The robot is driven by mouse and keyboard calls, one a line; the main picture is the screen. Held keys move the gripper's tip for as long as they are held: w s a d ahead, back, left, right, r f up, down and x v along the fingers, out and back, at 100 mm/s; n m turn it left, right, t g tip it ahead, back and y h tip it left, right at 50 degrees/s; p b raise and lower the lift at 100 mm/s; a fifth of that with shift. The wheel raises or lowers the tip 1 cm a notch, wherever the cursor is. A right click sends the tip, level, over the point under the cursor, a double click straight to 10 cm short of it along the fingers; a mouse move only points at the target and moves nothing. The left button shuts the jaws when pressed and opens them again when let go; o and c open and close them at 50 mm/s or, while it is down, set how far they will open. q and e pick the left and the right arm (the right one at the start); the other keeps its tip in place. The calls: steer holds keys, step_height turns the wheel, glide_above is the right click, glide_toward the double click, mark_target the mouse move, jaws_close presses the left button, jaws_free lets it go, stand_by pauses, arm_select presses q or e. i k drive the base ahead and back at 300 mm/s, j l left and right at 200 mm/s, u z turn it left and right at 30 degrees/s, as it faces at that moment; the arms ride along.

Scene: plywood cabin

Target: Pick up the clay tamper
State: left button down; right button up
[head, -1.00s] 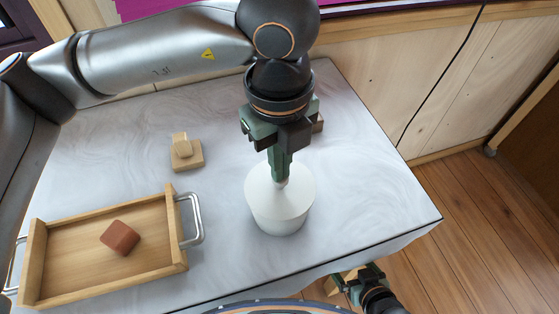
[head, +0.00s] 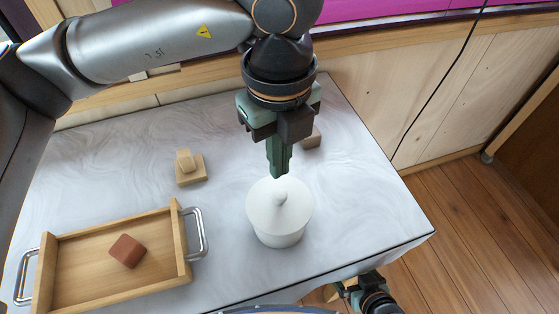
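A light wooden block with an upright knob-like handle (head: 190,168) stands on the marbled table, left of my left gripper; it looks like a tamper. A second wooden block (head: 313,138) is partly hidden behind my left gripper. My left gripper (head: 279,173) points down just above the knob of a white lidded jar (head: 279,222), apart from it. Its fingers overlap in this view, so their opening is unclear; nothing shows in them. My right gripper (head: 358,286) is low beyond the table's front edge. A piece of light wood shows beside it; whether it is held is unclear.
A wooden tray (head: 75,291) with metal handles stands at the left front and holds a reddish-brown block (head: 127,251).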

mark_target(190, 170)
steer(key=k, duration=1)
